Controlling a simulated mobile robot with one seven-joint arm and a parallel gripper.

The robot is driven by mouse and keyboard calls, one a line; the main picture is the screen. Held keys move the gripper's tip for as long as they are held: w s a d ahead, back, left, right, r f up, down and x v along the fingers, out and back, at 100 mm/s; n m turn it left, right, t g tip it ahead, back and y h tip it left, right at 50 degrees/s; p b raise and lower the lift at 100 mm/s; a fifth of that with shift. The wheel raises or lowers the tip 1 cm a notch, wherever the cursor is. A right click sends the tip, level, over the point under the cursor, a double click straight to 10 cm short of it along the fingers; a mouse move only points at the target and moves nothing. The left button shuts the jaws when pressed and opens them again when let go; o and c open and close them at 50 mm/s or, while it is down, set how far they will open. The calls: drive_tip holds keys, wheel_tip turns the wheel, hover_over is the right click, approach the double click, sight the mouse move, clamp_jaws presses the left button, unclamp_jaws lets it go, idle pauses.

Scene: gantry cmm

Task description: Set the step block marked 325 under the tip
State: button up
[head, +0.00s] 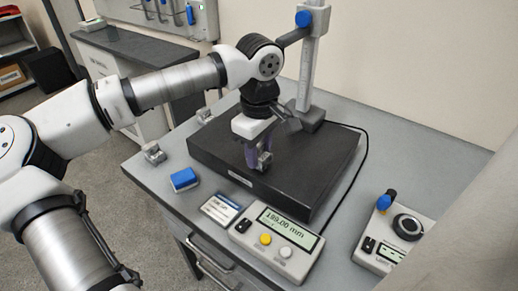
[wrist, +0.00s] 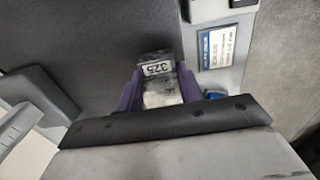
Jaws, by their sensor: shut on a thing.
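The step block marked 325 (wrist: 157,69) is between the purple fingers of my gripper (wrist: 160,88) in the wrist view, with its number readable. In the head view my gripper (head: 257,156) points down over the front part of the black plate (head: 215,150), shut on the block (head: 266,160). I cannot tell whether the block touches the plate. The measuring stand's grey column (head: 308,70) rises at the plate's back, behind my gripper. I cannot make out its tip, which my arm seems to hide.
Two small grey blocks stand left of the plate, one nearer (head: 155,154) and one farther (head: 204,114). A blue block (head: 184,180), a card (head: 220,209) and a display unit (head: 278,240) lie in front. A control box (head: 395,235) is at right, and a black cable runs beside the plate.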

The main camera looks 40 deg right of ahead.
sight(260, 146)
drive_tip(key=shift+f+b, duration=0.5)
drive_tip(key=shift+f, duration=0.05)
idle(0.4)
drive_tip(key=o, duration=1.6)
drive_tip(key=shift+c, duration=0.2)
drive_tip(key=shift+r, duration=0.15)
drive_tip(key=shift+r+p, duration=2.3)
drive_tip(key=shift+r, duration=1.1)
